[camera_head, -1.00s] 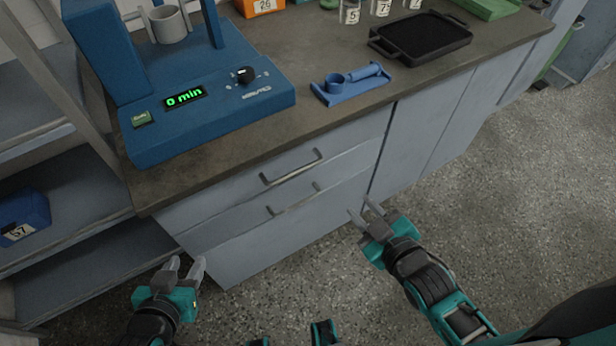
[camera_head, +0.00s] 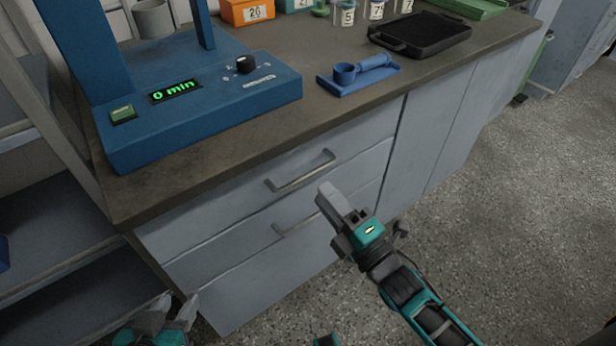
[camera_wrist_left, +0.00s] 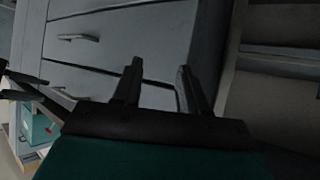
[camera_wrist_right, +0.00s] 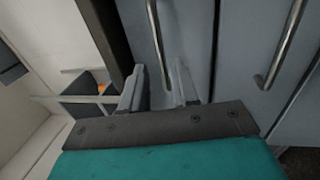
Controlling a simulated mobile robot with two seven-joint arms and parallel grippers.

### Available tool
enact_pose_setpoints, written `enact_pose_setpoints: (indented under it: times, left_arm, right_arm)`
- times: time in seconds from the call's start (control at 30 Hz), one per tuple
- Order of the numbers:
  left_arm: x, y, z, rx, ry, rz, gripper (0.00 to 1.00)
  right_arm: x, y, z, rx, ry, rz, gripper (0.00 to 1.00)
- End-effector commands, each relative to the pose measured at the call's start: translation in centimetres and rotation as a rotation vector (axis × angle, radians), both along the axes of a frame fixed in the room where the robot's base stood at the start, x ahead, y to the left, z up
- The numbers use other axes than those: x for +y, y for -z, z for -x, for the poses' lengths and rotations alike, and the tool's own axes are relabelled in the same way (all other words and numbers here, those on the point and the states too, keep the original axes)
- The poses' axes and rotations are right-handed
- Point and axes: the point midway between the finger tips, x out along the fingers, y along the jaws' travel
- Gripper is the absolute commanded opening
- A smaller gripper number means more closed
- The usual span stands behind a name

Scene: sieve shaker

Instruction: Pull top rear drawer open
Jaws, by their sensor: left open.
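The grey top drawer (camera_head: 235,190) is shut beneath the counter, with a metal bar handle (camera_head: 300,172). My right gripper (camera_head: 332,196) is in front of the drawer front, just below and right of that handle in the head view. In the right wrist view the top handle (camera_wrist_right: 157,40) runs between the two open fingers (camera_wrist_right: 158,85); I cannot tell if they touch it. My left gripper (camera_head: 178,304) is open and empty, low at the cabinet's left. It also shows open in the left wrist view (camera_wrist_left: 158,75).
A lower drawer handle (camera_head: 297,224) sits below. The counter (camera_head: 210,150) overhangs the drawers and carries a blue shaker (camera_head: 200,110), a blue holder (camera_head: 358,74) and a black tray (camera_head: 420,36). Open shelves (camera_head: 50,240) stand left. The floor (camera_head: 530,220) at right is clear.

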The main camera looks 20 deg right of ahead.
Motion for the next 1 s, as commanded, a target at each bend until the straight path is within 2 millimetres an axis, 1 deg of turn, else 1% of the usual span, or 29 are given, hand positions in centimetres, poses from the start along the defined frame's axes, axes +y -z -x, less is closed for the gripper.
enact_pose_setpoints:
  times: [0.03,0.1,0.2,0.3,0.5,0.77,1.0]
  left_arm:
    - [-0.1,0.4,0.0,0.002,0.0,0.001,0.43]
    - [-0.1,0.6,0.1,0.007,0.0,0.003,0.43]
    - [-0.2,0.8,0.1,0.013,-0.001,0.006,0.43]
    - [-0.4,1.0,0.2,0.016,-0.001,0.009,0.43]
    - [-0.5,0.8,0.1,0.011,0.001,0.013,0.43]
    - [-0.5,0.5,0.0,0.006,0.001,0.014,0.43]
    - [-0.5,0.5,0.0,0.006,0.002,0.013,0.43]
  right_arm:
    - [0.4,-0.2,-1.1,-0.005,0.0,-0.002,0.3]
    - [0.8,-0.4,-2.4,-0.002,0.0,-0.003,0.3]
    - [1.4,-0.8,-3.9,-0.002,0.0,-0.003,0.3]
    - [1.8,-0.9,-5.1,0.001,0.001,-0.002,0.3]
    - [2.2,-1.2,-6.1,0.003,0.001,-0.001,0.3]
    - [2.3,-1.2,-6.2,0.004,0.0,-0.002,0.3]
    - [2.2,-1.2,-6.2,0.003,0.0,-0.002,0.08]
